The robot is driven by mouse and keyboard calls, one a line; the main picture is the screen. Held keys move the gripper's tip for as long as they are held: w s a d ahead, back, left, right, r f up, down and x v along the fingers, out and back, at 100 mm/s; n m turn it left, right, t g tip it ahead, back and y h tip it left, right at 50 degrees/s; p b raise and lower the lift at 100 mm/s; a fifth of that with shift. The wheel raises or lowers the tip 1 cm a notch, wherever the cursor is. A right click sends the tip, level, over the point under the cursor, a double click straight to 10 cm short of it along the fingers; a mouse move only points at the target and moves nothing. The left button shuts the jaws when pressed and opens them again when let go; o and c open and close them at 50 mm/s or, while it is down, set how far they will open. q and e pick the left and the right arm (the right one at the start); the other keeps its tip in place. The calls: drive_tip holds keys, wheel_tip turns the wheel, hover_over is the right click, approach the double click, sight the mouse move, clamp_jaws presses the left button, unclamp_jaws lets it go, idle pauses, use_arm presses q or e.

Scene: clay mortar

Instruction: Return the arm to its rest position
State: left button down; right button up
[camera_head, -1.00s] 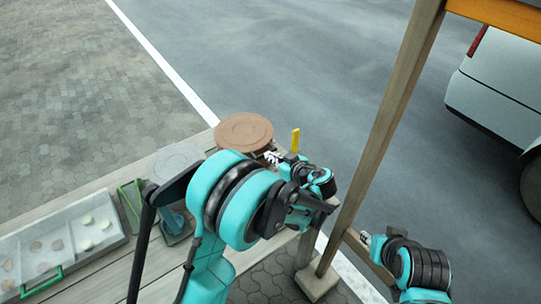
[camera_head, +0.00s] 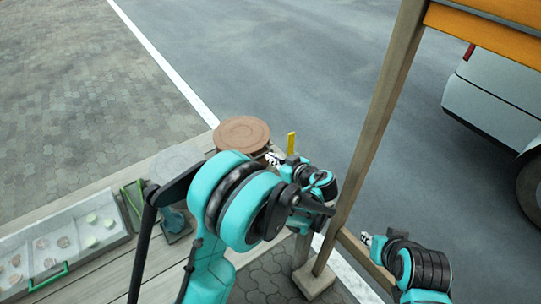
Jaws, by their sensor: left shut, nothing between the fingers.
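My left arm reaches up from the bottom middle in the head view and bends right. My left gripper (camera_head: 275,158) is small, with pale fingertips beside the round brown clay disc (camera_head: 241,134) on the wooden table (camera_head: 95,284). The fingers are shut and empty, and the arm partly hides the table behind it. My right arm comes in at the bottom right. My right gripper (camera_head: 366,239) shows only a small pale tip near the wooden post, and its fingers are too small to read.
A clear tray (camera_head: 62,238) with green handles and several small round pieces lies at the left. A grey slab (camera_head: 176,163) and a yellow upright piece (camera_head: 291,143) are near my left arm. A pale van (camera_head: 495,105) is at the right.

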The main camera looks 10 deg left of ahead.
use_arm(q)
drive_tip(key=s+d+f, duration=0.3)
drive_tip(key=s+d, duration=0.1)
drive_tip(key=d, duration=0.1)
drive_tip(key=s+a+r+m+g+h, duration=0.2)
drive_tip(key=s+a+r+m+h, duration=0.2)
drive_tip(key=s+a+r, duration=0.3)
drive_tip(key=s+a+r+m+h, duration=0.2)
drive_tip(key=s+m+h, duration=0.3)
drive_tip(key=s, duration=0.8)
drive_tip(key=shift+s+a+m+h+p, duration=0.3)
drive_tip(key=shift+s+h+p, duration=0.1)
